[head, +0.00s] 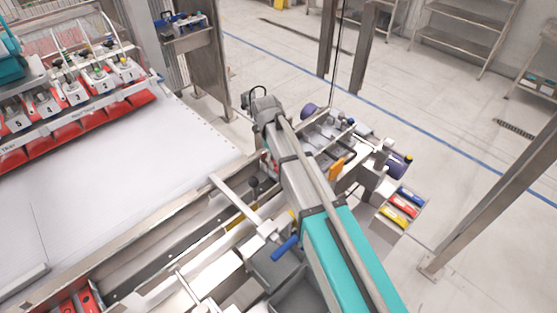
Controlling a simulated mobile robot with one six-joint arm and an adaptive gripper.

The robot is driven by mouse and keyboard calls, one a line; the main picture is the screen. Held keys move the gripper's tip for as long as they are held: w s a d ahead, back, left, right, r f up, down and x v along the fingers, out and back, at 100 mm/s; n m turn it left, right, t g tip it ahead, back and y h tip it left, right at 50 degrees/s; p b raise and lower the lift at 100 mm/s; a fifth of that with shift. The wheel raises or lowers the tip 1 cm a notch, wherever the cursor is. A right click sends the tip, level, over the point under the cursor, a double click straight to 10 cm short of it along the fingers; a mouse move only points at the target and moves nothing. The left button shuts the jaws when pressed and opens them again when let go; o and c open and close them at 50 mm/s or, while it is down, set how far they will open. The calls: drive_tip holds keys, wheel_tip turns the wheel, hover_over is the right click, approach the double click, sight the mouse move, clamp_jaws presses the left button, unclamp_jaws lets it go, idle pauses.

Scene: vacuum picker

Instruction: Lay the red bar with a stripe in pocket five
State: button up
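A small tray (423,206) at the right holds a blue bar (411,195), a red bar (403,207) and a yellow bar (393,218) side by side. Each bar carries a pale mark; it is too small to tell whether the red one's is a stripe. At the far left, numbered white blocks stand above a row of red sloping pockets. The block marked 5 (17,122) is near the left edge, with a red pocket (13,160) below it. My arm reaches from the bottom right to the middle; I cannot make out my gripper.
A broad white table (130,165) lies between the numbered row and a metal rail with levers, including a blue handle (285,248). Machinery crowds beyond my arm, with an orange part (337,168). A steel post (490,200) stands right of the tray.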

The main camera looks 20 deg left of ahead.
drive_tip(key=shift+r, duration=0.1)
drive_tip(key=shift+r+p, duration=0.65)
drive_tip(key=shift+p, duration=0.05)
drive_tip(key=p+v, duration=1.1)
drive_tip(key=shift+r, duration=0.3)
drive_tip(key=shift+a, duration=0.15)
idle(0.5)
drive_tip(key=s+d+n+y, duration=0.1)
drive_tip(key=s+d+n, duration=0.2)
drive_tip(key=d+n, duration=0.5)
drive_tip(key=s+d+n+t+y, duration=0.1)
drive_tip(key=s+d+n, duration=0.2)
drive_tip(key=d+n, duration=0.5)
drive_tip(key=s+d+n+y, duration=0.1)
drive_tip(key=s+d+n, duration=0.2)
drive_tip(key=d, duration=1.9)
drive_tip(key=n, duration=0.5)
drive_tip(key=shift+s+d+f+t, duration=0.3)
drive_tip(key=shift+d+f+t, duration=0.1)
